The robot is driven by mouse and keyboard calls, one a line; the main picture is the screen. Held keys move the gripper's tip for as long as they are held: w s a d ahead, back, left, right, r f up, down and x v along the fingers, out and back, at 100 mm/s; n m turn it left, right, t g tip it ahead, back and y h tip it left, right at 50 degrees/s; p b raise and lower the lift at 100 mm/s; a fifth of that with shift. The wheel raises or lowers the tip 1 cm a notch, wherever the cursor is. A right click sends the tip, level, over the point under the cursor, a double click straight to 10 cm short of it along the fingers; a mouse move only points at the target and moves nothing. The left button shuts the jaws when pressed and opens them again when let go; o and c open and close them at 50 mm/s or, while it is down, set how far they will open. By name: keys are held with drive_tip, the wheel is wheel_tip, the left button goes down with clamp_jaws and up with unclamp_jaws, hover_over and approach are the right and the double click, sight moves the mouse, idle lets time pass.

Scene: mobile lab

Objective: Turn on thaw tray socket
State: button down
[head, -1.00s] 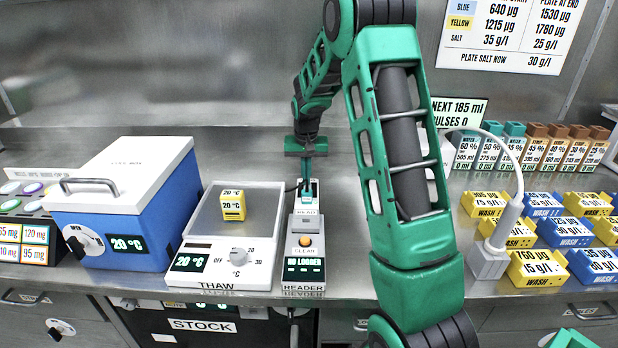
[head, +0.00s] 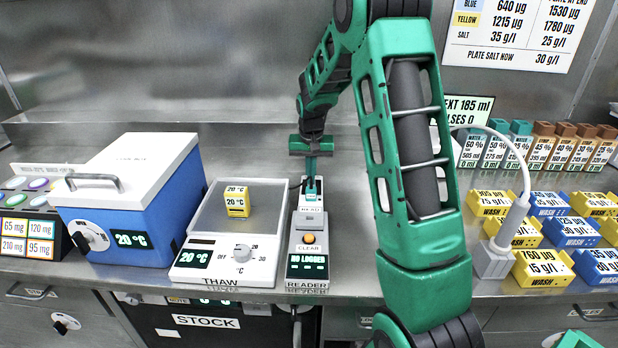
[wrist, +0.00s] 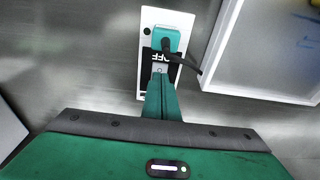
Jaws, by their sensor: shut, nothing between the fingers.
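The thaw tray (head: 205,262) stands on the bench with a dial, a dark display and a yellow block reading 20 °C in its pan. Its pan also shows at the right of the wrist view (wrist: 232,78). In the wrist view a white socket (wrist: 148,22) holds a teal plug (wrist: 166,38) with a dark cable running towards the tray. A dark label on the socket reads OFF, upside down. My gripper (wrist: 160,80) is shut and empty, its fingertips at the socket's label end, close to the plug. I cannot tell whether they touch it. In the head view my gripper (head: 311,188) points down behind the reader.
The reader (head: 307,265) stands right of the thaw tray. A blue box with a white lid (head: 130,205) is on the left.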

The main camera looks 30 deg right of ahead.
wheel_tip(320, 180, up, 14)
drive_tip(key=s+a, duration=0.1)
drive_tip(key=s, duration=0.1)
drive_tip(key=shift+a+f, duration=0.15)
drive_tip(key=shift+a, duration=0.1)
idle(0.4)
drive_tip(key=shift+w+d, duration=0.4)
drive_tip(key=f, duration=0.4)
drive_tip(key=w+d+f, duration=0.1)
drive_tip(key=f, duration=0.4)
drive_tip(key=w+f, duration=0.1)
drive_tip(key=f, duration=0.3)
drive_tip(key=shift+w+d+f, duration=0.1)
drive_tip(key=shift+d+f, duration=0.15)
drive_tip(key=shift+f, duration=0.1)
